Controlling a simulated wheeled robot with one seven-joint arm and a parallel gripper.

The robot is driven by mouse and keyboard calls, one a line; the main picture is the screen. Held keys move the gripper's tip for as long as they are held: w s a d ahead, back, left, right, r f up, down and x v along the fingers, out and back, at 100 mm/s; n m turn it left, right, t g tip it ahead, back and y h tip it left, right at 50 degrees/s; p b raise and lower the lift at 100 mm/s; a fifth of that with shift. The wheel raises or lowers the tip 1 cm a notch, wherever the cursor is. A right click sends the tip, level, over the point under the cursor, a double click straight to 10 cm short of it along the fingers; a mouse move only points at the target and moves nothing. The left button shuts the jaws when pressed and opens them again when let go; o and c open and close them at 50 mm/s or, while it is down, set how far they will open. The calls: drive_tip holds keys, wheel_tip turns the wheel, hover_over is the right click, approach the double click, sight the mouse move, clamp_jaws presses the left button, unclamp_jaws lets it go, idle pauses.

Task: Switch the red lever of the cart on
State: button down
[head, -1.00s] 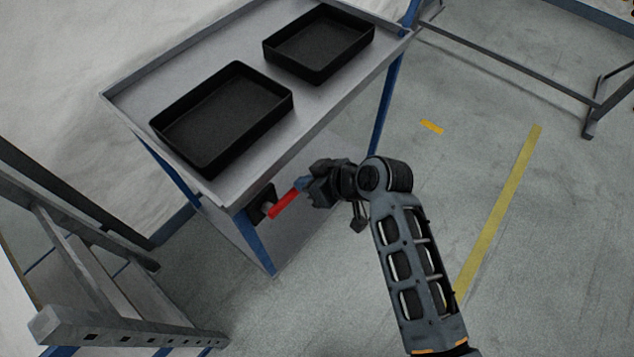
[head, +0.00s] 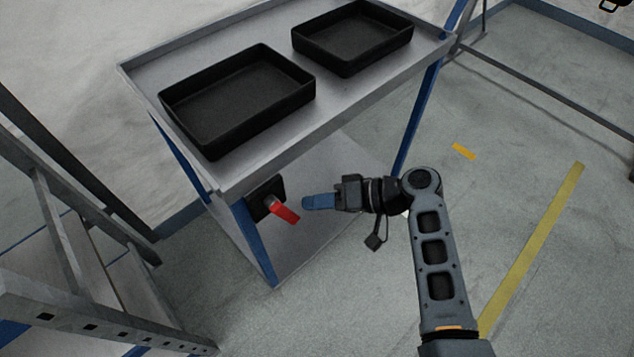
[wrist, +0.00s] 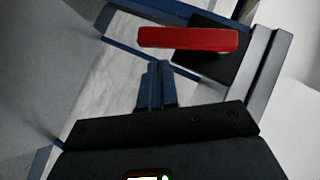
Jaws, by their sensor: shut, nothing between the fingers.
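The cart's red lever (head: 284,212) sits on a dark mounting plate (head: 265,196) at the cart's near end, below the top tray. In the head view the lever slants down to the right from its pivot. My gripper (head: 306,202) is shut and empty, just right of the lever's free end, with a small gap seen between them. In the wrist view the red lever (wrist: 188,39) lies crosswise beyond the blue fingertips (wrist: 158,68). The fingers appear apart from it.
The grey cart (head: 225,187) carries two black trays (head: 240,98) (head: 352,36) on top. A blue cart leg (head: 254,243) stands beside the lever plate. A grey metal step frame (head: 100,325) is at the lower left.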

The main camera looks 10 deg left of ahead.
drive_tip(key=shift+r, duration=0.3)
drive_tip(key=shift+r+p, duration=0.65)
drive_tip(key=shift+r, duration=0.05)
